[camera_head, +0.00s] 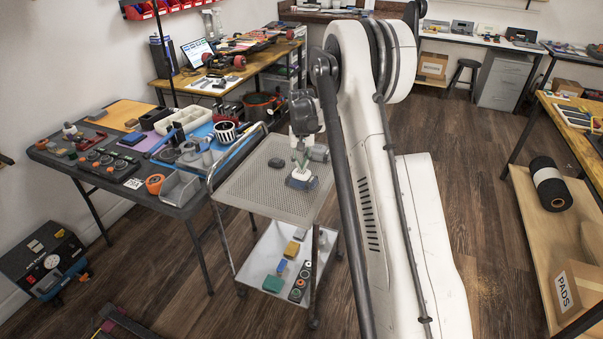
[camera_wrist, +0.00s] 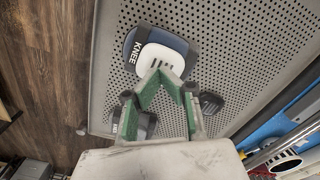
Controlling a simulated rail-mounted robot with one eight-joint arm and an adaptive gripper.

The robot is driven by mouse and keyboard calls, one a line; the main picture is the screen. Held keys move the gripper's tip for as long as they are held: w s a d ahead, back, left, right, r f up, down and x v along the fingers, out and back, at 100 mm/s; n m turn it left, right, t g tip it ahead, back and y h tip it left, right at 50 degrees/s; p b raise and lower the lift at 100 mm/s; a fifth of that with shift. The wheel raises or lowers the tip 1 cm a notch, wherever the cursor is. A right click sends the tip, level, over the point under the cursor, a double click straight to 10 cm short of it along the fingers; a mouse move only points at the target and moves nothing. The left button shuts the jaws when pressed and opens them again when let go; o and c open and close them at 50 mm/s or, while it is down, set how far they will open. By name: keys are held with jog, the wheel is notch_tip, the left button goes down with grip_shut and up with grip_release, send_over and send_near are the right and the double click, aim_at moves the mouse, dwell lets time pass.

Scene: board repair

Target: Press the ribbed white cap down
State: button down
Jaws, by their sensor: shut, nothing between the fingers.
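The white cap (camera_wrist: 151,55) with dark ribs sits on a dark blue pad (camera_wrist: 181,45) marked "KNEE", on the perforated top of a cart. In the head view the pad (camera_head: 301,182) lies near the front right part of the cart top. My gripper (camera_wrist: 162,72) is shut and empty. Its green fingers meet at the near edge of the cap in the wrist view and hide part of it. I cannot tell whether the tips touch the cap. In the head view my gripper (camera_head: 301,163) points down right above the pad.
The cart top (camera_head: 247,188) has a raised rim. A small dark object (camera_head: 276,162) lies on it behind the pad. Another dark piece (camera_wrist: 145,120) is partly hidden by my fingers. A crowded table (camera_head: 130,190) stands left of the cart. Much of the cart top is clear.

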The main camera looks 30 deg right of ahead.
jog(key=shift+f+b, duration=0.8)
jog(key=shift+f, duration=0.15)
dwell(0.7)
jog(key=shift+r, duration=0.1)
dwell(0.3)
jog(key=shift+r+p, duration=1.5)
jog(key=shift+r, duration=2.4)
